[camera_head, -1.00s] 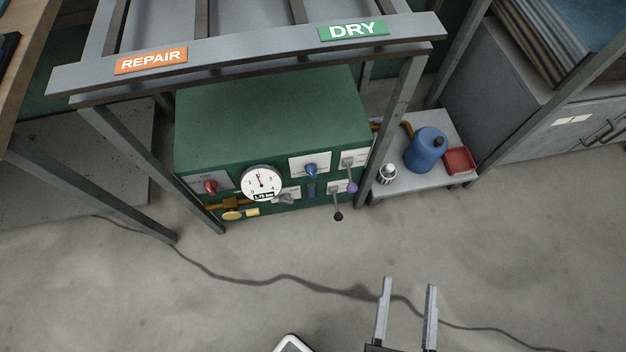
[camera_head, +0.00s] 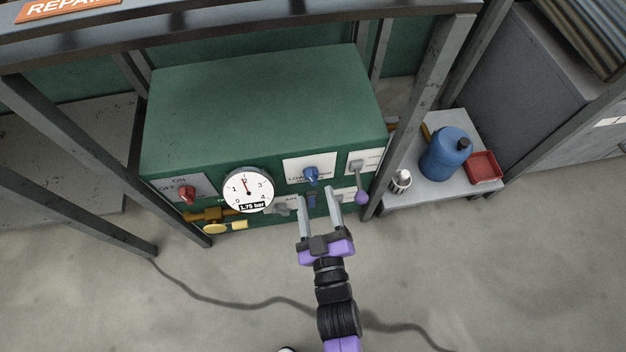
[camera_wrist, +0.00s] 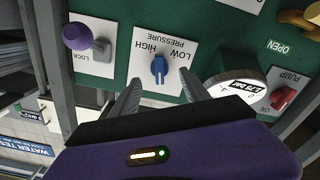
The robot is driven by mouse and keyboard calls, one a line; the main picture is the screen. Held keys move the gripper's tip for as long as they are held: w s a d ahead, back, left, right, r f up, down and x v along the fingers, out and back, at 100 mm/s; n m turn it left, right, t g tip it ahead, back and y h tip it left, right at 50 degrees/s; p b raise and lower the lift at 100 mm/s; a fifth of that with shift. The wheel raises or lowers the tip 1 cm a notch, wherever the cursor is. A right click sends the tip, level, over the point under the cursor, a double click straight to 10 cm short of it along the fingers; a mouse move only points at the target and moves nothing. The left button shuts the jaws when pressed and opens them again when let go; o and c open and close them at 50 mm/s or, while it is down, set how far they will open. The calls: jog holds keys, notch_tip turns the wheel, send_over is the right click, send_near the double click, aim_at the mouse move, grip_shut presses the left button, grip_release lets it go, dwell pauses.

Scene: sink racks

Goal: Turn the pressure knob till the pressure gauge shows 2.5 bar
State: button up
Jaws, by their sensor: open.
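The blue pressure knob (camera_head: 311,175) sits on a white plate on the front of the green machine (camera_head: 262,105). In the wrist view the knob (camera_wrist: 159,67) shows under the upside-down labels LOW, HIGH and PRESSURE. The round white gauge (camera_head: 247,189) left of it reads 1.75 bar on its display; it is partly seen in the wrist view (camera_wrist: 232,92). My gripper (camera_head: 318,194) is open and empty, its fingers pointing at the panel just below the knob. In the wrist view the knob lies ahead between the two fingers, apparently apart from them.
A red pump switch (camera_head: 187,195) is at the panel's left. A purple-ended lock lever (camera_head: 361,197) is close right of my gripper. Rack posts (camera_head: 425,115) flank the machine. A blue jug (camera_head: 446,153) and red tray (camera_head: 484,167) stand on a low shelf at right.

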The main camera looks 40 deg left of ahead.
aim_at(312, 181)
jog(key=shift+b+x, duration=0.6)
jog(key=shift+x, duration=2.05)
grip_shut()
